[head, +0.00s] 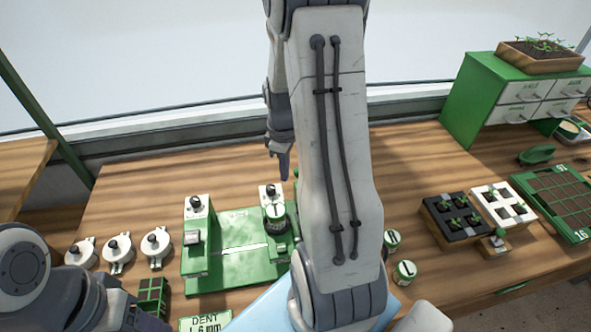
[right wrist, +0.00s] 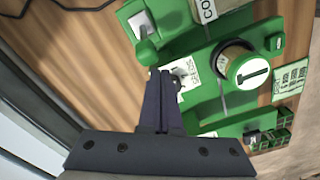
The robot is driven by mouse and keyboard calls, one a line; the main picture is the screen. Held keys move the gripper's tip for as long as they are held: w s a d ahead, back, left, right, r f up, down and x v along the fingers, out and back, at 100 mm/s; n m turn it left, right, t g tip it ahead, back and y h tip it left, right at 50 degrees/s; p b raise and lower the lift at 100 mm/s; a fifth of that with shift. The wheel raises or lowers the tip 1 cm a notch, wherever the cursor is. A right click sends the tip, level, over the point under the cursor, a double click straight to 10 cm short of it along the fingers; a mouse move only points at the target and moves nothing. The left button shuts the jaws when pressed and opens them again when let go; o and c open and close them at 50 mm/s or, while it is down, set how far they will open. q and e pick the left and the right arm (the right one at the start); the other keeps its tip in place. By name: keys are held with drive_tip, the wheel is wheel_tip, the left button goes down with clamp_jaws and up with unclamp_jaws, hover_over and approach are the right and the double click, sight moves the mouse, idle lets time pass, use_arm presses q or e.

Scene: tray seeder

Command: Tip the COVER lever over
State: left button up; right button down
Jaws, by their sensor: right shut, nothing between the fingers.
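The green seeder (head: 225,264) stands on the bench with a white post at its left and another white post (head: 268,190) at its back right, each topped by a black knob. My right gripper (head: 284,176) points down just behind and above the back right post, shut and empty. In the right wrist view its closed fingers (right wrist: 162,78) end beside a white label on the green body. A pale lever-like part (right wrist: 141,24) sits on a green bracket nearby. Contact is unclear. My left gripper is out of view.
A white-capped round container (right wrist: 250,70) sits on the seeder close to my right fingers. Planted trays (head: 452,232) and a green drawer cabinet (head: 490,98) stand at right. My right arm hides the middle.

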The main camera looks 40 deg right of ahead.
drive_tip(key=shift+d, duration=0.1)
drive_tip(key=shift+s+d, duration=0.4)
drive_tip(key=shift+d, duration=0.2)
drive_tip(key=shift+s+d, duration=0.35)
drive_tip(key=shift+d, duration=0.25)
drive_tip(key=shift+s+d, duration=0.55)
drive_tip(key=shift+d, duration=0.35)
drive_tip(key=shift+w+a+r+p, duration=0.1)
drive_tip(key=shift+a+r+p, duration=0.1)
drive_tip(key=shift+r+p, duration=0.8)
drive_tip(key=shift+w+a+r+p, duration=0.1)
drive_tip(key=shift+a+r+p, duration=0.05)
drive_tip(key=shift+r+p, duration=0.9)
drive_tip(key=shift+w+a+r+p, duration=0.1)
drive_tip(key=shift+a+r+p, duration=0.1)
drive_tip(key=shift+r+p, duration=0.8)
